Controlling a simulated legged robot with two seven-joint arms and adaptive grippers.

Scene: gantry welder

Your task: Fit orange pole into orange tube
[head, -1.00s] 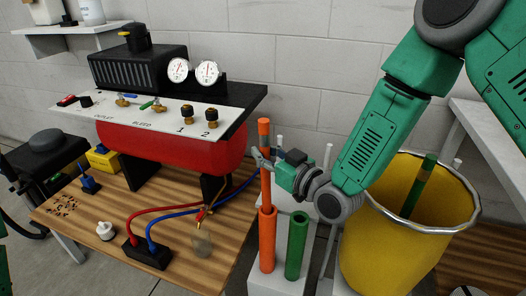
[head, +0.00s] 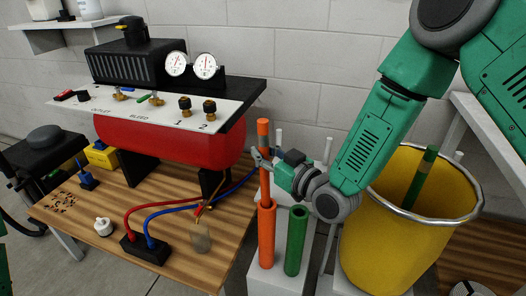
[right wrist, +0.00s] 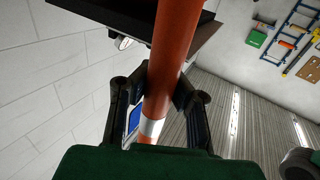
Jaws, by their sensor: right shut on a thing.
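The orange pole (head: 264,182) stands upright, its lower end at the mouth of the orange tube (head: 266,238) and seemingly inside it. My right gripper (head: 262,160) is shut on the pole above the tube. In the right wrist view the pole (right wrist: 172,50) runs between the two fingers (right wrist: 157,100), with a white band on it low in the picture. The exact depth of the pole inside the tube is hidden. My left gripper is not in view.
A green tube (head: 296,240) stands just right of the orange tube. A yellow bin (head: 400,250) holding a green pole (head: 420,178) is further right. A red tank (head: 170,138) with gauges and a wooden table (head: 190,268) are on the left.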

